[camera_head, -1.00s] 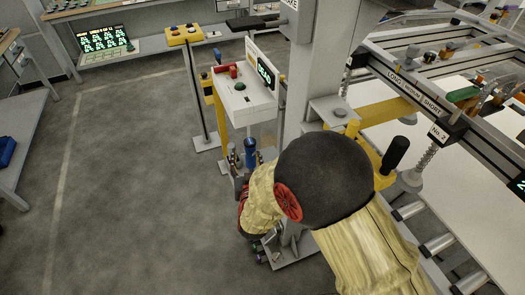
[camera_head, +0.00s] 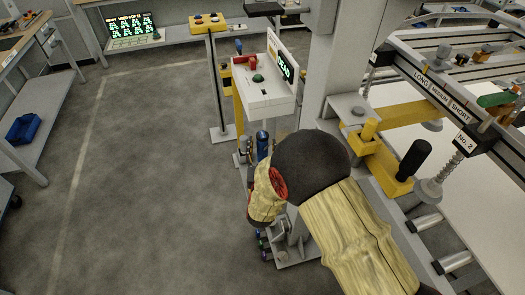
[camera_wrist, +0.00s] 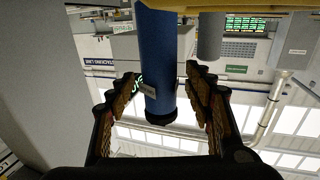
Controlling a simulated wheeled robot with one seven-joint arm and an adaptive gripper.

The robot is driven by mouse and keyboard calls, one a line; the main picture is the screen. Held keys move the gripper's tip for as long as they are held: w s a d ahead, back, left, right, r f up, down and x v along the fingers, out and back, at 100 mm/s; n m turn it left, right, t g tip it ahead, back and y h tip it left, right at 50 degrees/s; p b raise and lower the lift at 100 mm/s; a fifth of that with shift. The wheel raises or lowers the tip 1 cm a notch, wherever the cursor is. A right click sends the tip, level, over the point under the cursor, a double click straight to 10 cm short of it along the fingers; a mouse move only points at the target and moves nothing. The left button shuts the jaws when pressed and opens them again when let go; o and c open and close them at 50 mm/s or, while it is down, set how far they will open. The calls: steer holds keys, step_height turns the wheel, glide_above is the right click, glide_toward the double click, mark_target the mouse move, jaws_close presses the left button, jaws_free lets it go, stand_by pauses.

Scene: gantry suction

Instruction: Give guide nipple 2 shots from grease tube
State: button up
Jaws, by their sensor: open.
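A blue tube with a dark end cap and a small label, apparently the grease tube (camera_wrist: 158,50), fills the middle of the wrist view. It also shows in the head view (camera_head: 262,142), upright beside the grey column. My gripper (camera_wrist: 162,76) is open, with one finger on each side of the tube. I cannot tell whether either finger touches it. In the head view my own arm hides most of the gripper. I cannot make out the guide nipple in either view.
A white control box (camera_head: 262,98) with a green button and lit display stands behind the tube. The grey column (camera_head: 340,60) and a yellow bracket (camera_head: 385,170) with a black handle are close on the right. Open floor (camera_head: 150,170) lies to the left.

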steer(key=shift+w, duration=0.35)
steer(key=shift+r, duration=0.1)
steer(key=shift+c, duration=1.2)
steer(key=c, duration=1.1)
jaws_close()
